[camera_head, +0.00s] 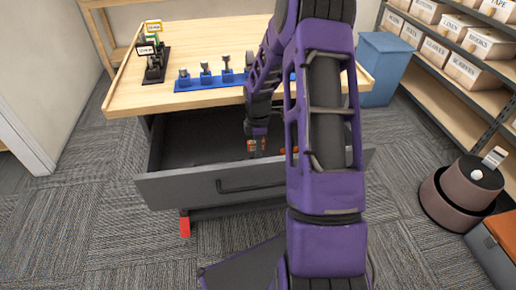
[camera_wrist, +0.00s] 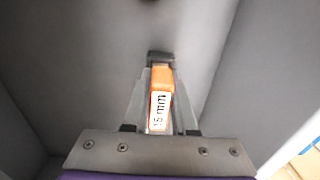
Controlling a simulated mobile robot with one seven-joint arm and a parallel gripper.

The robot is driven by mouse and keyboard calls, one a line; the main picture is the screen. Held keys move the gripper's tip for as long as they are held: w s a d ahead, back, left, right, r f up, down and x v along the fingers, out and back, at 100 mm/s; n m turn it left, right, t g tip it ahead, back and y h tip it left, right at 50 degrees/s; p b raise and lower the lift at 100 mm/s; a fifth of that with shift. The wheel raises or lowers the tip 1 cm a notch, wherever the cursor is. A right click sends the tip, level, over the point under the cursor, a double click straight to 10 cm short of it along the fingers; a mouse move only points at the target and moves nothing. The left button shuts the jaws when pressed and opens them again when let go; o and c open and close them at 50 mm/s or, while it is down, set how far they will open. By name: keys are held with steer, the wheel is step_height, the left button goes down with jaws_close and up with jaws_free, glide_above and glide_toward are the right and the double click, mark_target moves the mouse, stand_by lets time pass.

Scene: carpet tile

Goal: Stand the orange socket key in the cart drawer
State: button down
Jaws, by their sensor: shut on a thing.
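The orange socket key (camera_wrist: 162,78) is between my gripper's fingers (camera_wrist: 158,105) in the wrist view, with a white mm label facing the camera and a dark end beyond it. My gripper (camera_head: 257,147) is shut on it, inside the open grey cart drawer (camera_head: 170,185). The key shows small and partly covered in the head view (camera_head: 251,147). The drawer's grey floor and walls surround it in the wrist view. I cannot tell whether the key touches the floor.
On the wooden cart top (camera_head: 130,95) stand a blue rack (camera_head: 200,84) with several dark sockets and a black holder (camera_head: 153,72) with tags. The drawer's left part is clear.

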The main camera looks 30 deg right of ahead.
steer(key=c, duration=0.6)
jaws_free()
steer(key=shift+c, duration=0.2)
step_height(320, 180, up, 18)
steer(key=p, duration=0.3)
steer(key=shift+f, duration=0.25)
steer(key=shift+d, duration=0.1)
